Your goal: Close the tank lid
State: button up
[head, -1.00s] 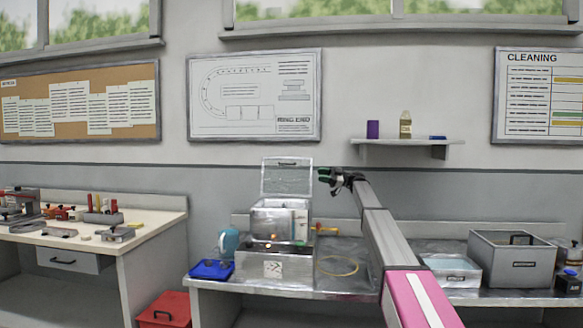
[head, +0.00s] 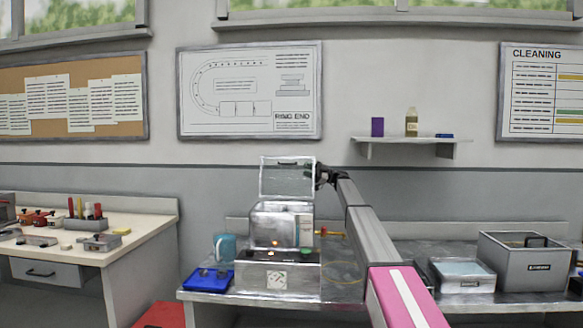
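The tank (head: 281,225) is a silver metal box on the metal bench, left of my arm. Its lid (head: 287,178) stands raised and upright at the tank's back, with a dark handle near its top edge. My gripper (head: 322,175) is dark and small in view, at the right edge of the raised lid. I cannot tell whether it touches the lid or whether its fingers are open or shut.
A blue tray (head: 207,279) and a blue mug (head: 224,247) are left of the tank. A yellow ring (head: 343,271) lies on the bench to its right. Grey bins (head: 520,263) stand farther right. A wall shelf (head: 410,141) holds a bottle above my arm.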

aim_at(292, 165)
jog(key=x, duration=0.8)
grip_shut()
